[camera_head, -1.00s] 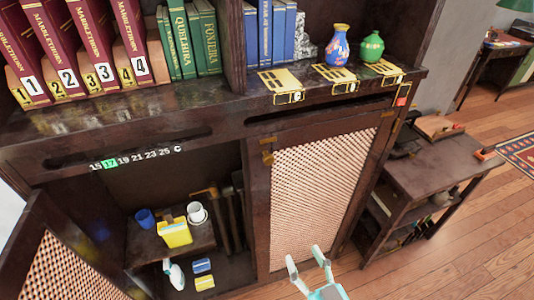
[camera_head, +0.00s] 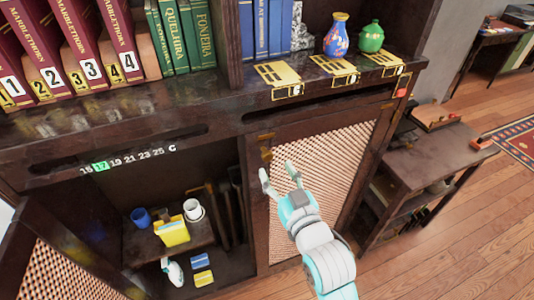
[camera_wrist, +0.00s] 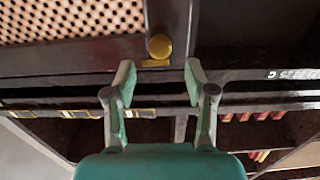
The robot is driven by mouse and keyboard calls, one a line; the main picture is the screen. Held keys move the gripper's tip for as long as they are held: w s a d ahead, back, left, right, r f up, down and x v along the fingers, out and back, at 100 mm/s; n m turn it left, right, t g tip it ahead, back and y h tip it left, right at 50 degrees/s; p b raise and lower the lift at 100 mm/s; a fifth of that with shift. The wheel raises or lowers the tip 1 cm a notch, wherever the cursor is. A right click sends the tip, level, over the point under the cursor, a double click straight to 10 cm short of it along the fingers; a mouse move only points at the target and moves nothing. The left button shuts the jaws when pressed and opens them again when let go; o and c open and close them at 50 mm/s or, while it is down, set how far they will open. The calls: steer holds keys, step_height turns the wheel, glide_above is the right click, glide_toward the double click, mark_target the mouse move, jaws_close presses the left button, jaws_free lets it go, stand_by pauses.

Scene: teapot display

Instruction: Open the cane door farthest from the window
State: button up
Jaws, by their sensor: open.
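The right cane door (camera_head: 325,160) of the dark wooden cabinet is closed. The left cane door (camera_head: 60,268) stands open, with its compartment showing. A brass knob and plate (camera_head: 266,153) sit at the upper left of the closed door; the round knob (camera_wrist: 160,47) shows clearly in the wrist view. My gripper (camera_head: 278,171) is open and empty in front of this door, a little below the knob in the head view. In the wrist view its fingertips (camera_wrist: 159,76) lie either side of the knob's line, apart from it. The window is not clearly seen.
The open compartment holds a blue cup (camera_head: 140,217), a white mug (camera_head: 193,209) and a yellow box (camera_head: 172,233). Vases (camera_head: 336,34) and books stand on the shelf above. A side table (camera_head: 425,165) stands at the right. The floor at lower right is clear.

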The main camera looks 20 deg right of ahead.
mark_target(269, 158)
steer(key=shift+w, duration=3.55)
jaws_close()
